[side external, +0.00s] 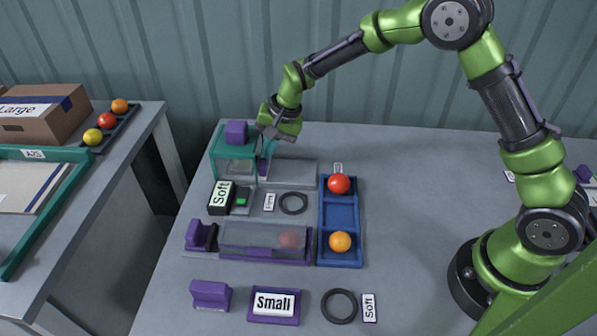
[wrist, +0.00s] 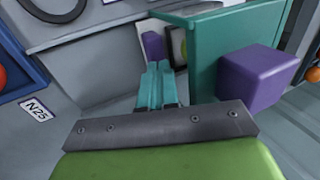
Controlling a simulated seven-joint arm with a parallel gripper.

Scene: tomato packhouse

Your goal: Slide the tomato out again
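A reddish tomato (side external: 289,239) shows dimly through the clear cover of the long purple trough (side external: 308,258), near its right end. A teal housing (side external: 219,155) with a clear front stands at the back left, a purple block (side external: 236,132) on top; I see no tomato in it. My gripper (side external: 266,150) is at the housing's right side, above a grey tray (side external: 295,172). In the wrist view its teal fingers (wrist: 155,87) lie together, with nothing visible between them. A purple upright piece (wrist: 152,46) is just beyond the tips; contact cannot be told.
A blue tray (side external: 341,215) holds a red tomato (side external: 339,184) and an orange tomato (side external: 340,242). A black device (side external: 221,197), dark rings (side external: 293,203) and a purple "Small" block (side external: 273,303) lie nearby.

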